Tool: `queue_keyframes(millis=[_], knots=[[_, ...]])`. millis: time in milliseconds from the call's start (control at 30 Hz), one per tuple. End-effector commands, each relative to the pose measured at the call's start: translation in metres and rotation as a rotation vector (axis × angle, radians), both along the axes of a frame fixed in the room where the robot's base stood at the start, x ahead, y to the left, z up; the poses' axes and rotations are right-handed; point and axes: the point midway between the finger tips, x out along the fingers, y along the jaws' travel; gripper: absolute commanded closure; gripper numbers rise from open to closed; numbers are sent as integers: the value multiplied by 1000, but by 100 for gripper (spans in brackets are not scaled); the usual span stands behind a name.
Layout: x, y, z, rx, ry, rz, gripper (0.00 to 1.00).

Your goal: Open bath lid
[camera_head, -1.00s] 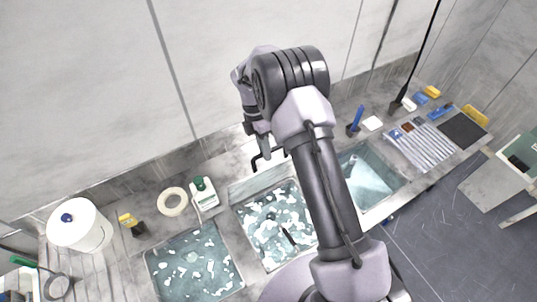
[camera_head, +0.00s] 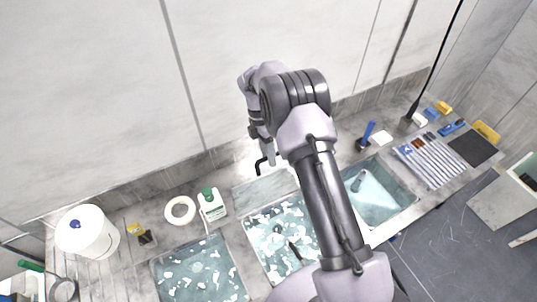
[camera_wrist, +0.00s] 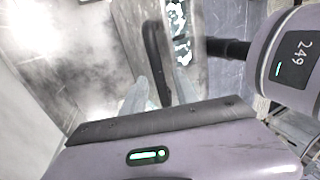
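The middle bath (camera_head: 249,245) holds teal water with white flecks, and a short dark bar (camera_head: 295,250) shows over it. A pale flat panel (camera_head: 262,192), perhaps the lid, lies along its back edge. A black bent bar (camera_head: 261,165) stands behind the panel, beside my gripper (camera_head: 269,160). In the wrist view my gripper (camera_wrist: 160,84) has its two pale fingers apart. A dark bar (camera_wrist: 154,48) shows between and beyond the fingertips. I cannot tell whether they touch it. Flecked water (camera_wrist: 177,30) shows beside this bar.
Left of the middle bath are another flecked bath (camera_head: 200,275), a white bottle (camera_head: 211,206), a tape ring (camera_head: 180,210) and a white roll (camera_head: 88,232). To the right are a clear-water basin (camera_head: 385,200), a blue item in a dark holder (camera_head: 366,135) and a tool tray (camera_head: 432,165).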

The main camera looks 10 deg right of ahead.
Motion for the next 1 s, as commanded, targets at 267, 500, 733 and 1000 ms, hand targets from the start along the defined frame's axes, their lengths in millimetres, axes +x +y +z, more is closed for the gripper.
queue_keyframes(millis=[267, 500, 733, 1000], knots=[[1, 0, 1, 0, -1, 0, 64], [14, 4, 36, 2, -6, -1, 64], [34, 11, 96, -1, -5, 0, 64], [52, 17, 155, -1, -1, 0, 64]])
